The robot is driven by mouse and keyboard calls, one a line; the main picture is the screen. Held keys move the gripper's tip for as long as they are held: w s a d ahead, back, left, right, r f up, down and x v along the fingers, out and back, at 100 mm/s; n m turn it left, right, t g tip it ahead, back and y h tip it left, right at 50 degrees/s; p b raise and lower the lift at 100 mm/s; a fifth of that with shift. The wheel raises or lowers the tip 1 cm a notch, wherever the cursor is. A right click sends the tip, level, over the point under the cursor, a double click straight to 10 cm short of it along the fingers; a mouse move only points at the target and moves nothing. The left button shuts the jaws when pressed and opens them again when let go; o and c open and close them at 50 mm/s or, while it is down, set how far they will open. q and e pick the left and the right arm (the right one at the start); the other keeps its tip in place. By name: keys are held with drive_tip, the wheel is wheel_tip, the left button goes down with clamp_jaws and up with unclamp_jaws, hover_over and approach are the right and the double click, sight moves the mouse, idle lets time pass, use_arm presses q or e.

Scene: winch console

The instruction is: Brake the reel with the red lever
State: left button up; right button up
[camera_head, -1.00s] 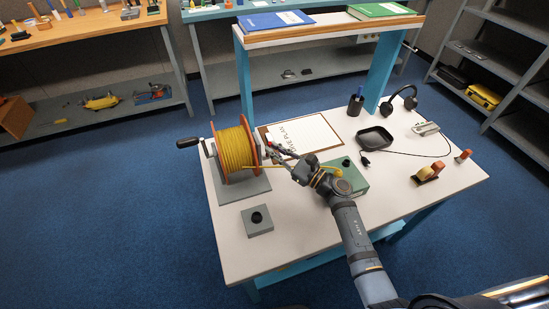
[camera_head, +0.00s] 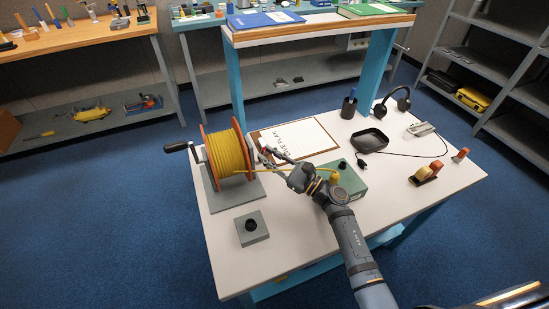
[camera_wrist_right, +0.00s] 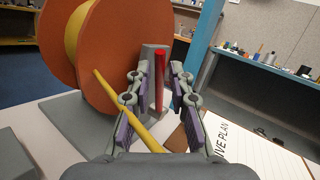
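The reel (camera_head: 228,153) has orange flanges and is wound with yellow line. It stands on a grey base plate at the table's left. The red lever (camera_wrist_right: 159,78) stands upright beside the reel's flange, in front of a grey post (camera_wrist_right: 153,60). My right gripper (camera_head: 268,155) is beside the reel's right flange. In the right wrist view my right gripper (camera_wrist_right: 156,84) is open, with one finger on each side of the lever and gaps showing. The yellow line (camera_wrist_right: 128,108) passes close by the left finger. My left gripper is not in view.
A crank handle (camera_head: 177,147) sticks out left of the reel. A grey box with a black knob (camera_head: 251,227) stands in front. The line runs to a green box (camera_head: 350,184) under my right arm. A clipboard (camera_head: 306,139) lies behind the gripper.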

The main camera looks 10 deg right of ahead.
drive_tip(key=r+v, duration=0.2)
drive_tip(key=v, duration=1.4)
drive_tip(key=shift+s+d, duration=0.4)
drive_tip(key=shift+d, duration=0.1)
drive_tip(key=shift+r, duration=0.1)
